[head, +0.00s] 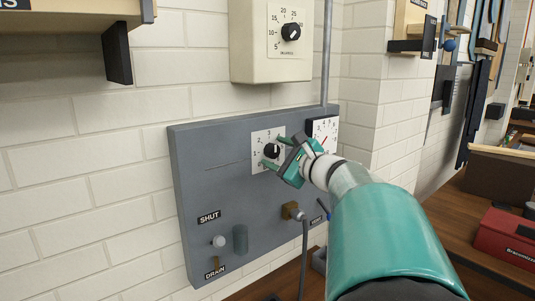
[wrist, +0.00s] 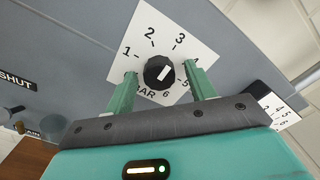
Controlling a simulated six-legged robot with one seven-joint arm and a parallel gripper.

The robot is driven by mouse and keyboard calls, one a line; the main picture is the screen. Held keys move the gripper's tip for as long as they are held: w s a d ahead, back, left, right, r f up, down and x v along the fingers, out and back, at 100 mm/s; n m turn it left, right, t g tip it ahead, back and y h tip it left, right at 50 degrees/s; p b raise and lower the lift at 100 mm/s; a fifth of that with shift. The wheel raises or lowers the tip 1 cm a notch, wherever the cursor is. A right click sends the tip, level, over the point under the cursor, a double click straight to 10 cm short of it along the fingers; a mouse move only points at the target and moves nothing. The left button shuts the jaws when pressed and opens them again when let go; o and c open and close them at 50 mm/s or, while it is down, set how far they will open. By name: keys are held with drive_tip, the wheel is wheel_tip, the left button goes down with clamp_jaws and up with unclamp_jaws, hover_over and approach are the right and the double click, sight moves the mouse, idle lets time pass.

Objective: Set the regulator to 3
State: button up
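The regulator is a black round knob (wrist: 159,73) on a white square plate (wrist: 152,28) marked 1 to 6 and BAR, mounted on a grey panel (head: 205,190). The knob also shows in the head view (head: 272,151). Its white mark slants to the upper right in the wrist view, toward the side of 3 and 4; the exact reading is unclear. My gripper (wrist: 160,69) is open, with its green fingers on either side of the knob and visible gaps to it. In the head view my gripper (head: 272,152) reaches the plate from the right.
A dial gauge (head: 323,130) sits right of the regulator, partly behind my gripper. Below are a SHUT label (head: 209,217), a pale knob (head: 219,241), a DRAIN label (head: 215,272) and a brass fitting (head: 290,210) with a hose. A beige box with another knob (head: 291,32) hangs above.

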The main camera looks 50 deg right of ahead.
drive_tip(key=v, duration=1.4)
drive_tip(key=shift+w, duration=0.15)
